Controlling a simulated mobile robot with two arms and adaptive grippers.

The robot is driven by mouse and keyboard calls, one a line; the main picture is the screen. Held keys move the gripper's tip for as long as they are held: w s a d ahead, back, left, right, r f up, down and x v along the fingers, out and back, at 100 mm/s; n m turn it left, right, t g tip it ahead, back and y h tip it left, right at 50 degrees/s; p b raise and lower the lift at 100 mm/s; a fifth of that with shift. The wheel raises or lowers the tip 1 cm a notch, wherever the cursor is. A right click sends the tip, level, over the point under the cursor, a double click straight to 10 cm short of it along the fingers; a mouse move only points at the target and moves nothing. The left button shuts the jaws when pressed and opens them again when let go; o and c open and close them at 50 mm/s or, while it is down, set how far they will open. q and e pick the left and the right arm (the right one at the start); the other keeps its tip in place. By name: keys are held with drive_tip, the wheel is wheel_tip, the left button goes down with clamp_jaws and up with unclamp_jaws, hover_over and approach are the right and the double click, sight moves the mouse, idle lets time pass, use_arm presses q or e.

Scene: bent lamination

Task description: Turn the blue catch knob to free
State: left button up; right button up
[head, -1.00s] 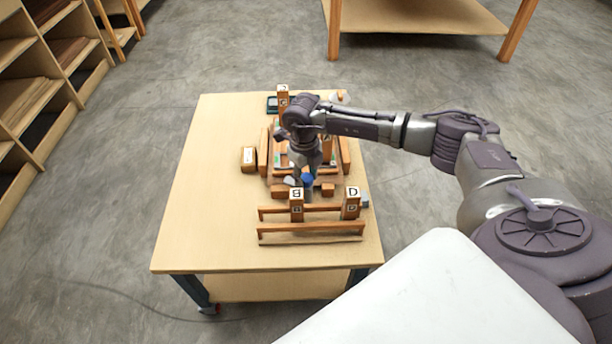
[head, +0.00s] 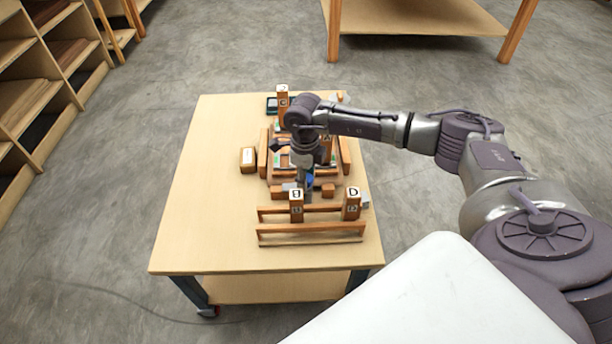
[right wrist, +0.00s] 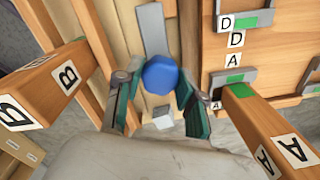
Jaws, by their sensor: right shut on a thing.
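The blue catch knob (right wrist: 161,75) is a faceted blue piece between the two fingers of my right gripper (right wrist: 158,94) in the right wrist view. The gripper is shut on it. A grey metal strip (right wrist: 153,30) runs beyond the knob on the wooden fixture. In the head view the knob (head: 310,181) shows as a small blue patch beside the fingers, mostly covered by my right gripper (head: 306,182). The catch's exact angle is hard to tell. My left gripper is not in view.
Wooden posts marked B (head: 296,208) and D (head: 351,205) stand close in front of the gripper, by a low wooden rail (head: 310,228). A post marked A (right wrist: 270,130) is near the right finger. The left of the table (head: 205,190) is clear.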

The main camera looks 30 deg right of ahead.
drive_tip(key=o, duration=0.9)
drive_tip(key=shift+o, duration=1.2)
drive_tip(key=shift+r, duration=0.15)
wheel_tip(320, 180, up, 12)
drive_tip(key=shift+s+a, duration=0.15)
drive_tip(key=shift+a, duration=0.05)
drive_tip(key=shift+f, duration=0.2)
